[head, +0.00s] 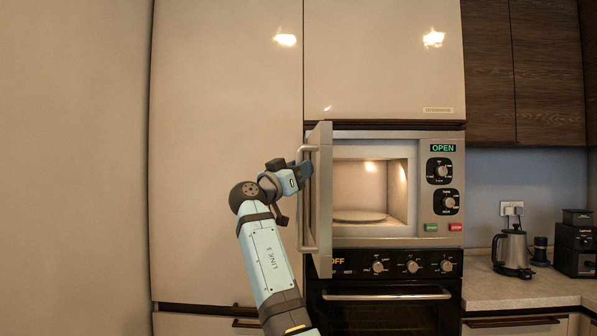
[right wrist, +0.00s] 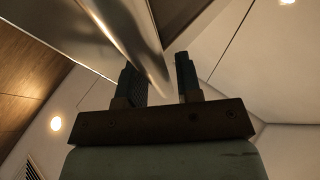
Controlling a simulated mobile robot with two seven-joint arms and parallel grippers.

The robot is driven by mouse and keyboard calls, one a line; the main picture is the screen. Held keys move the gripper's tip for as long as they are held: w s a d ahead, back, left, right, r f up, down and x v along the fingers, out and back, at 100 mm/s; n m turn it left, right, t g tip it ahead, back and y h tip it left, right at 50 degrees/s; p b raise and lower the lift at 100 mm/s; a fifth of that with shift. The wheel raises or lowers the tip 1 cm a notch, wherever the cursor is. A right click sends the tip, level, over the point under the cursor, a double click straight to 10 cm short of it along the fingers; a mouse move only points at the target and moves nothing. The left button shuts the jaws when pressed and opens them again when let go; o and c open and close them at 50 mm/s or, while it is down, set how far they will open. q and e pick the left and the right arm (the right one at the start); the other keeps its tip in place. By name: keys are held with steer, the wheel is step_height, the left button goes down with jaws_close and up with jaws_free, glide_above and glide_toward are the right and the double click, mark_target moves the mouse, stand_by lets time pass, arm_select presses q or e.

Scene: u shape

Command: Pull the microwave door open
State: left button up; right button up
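The microwave (head: 438,215) is built into the wall, and its green display reads OPEN. Its door (head: 322,205) stands swung out on the left side, seen nearly edge-on. The lit cavity shows a round turntable plate (head: 360,216). The door's long vertical handle (head: 308,235) faces left. My right gripper (head: 302,172) is at the upper part of this handle. In the right wrist view its two fingers (right wrist: 162,82) are apart, with the silver handle (right wrist: 140,45) reaching in between them and a gap beside the right finger. My left gripper is not in view.
An oven (head: 388,312) with a horizontal handle sits below the microwave. Tall cream cabinet panels (head: 225,150) stand left of and above it. A kettle (head: 512,250) and a coffee machine (head: 575,245) stand on the counter (head: 510,287) at right.

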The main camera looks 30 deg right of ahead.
steer(key=shift+o, duration=0.5)
steer(key=shift+d+f, duration=0.1)
steer(key=shift+f, duration=0.05)
steer(key=v, duration=1.4)
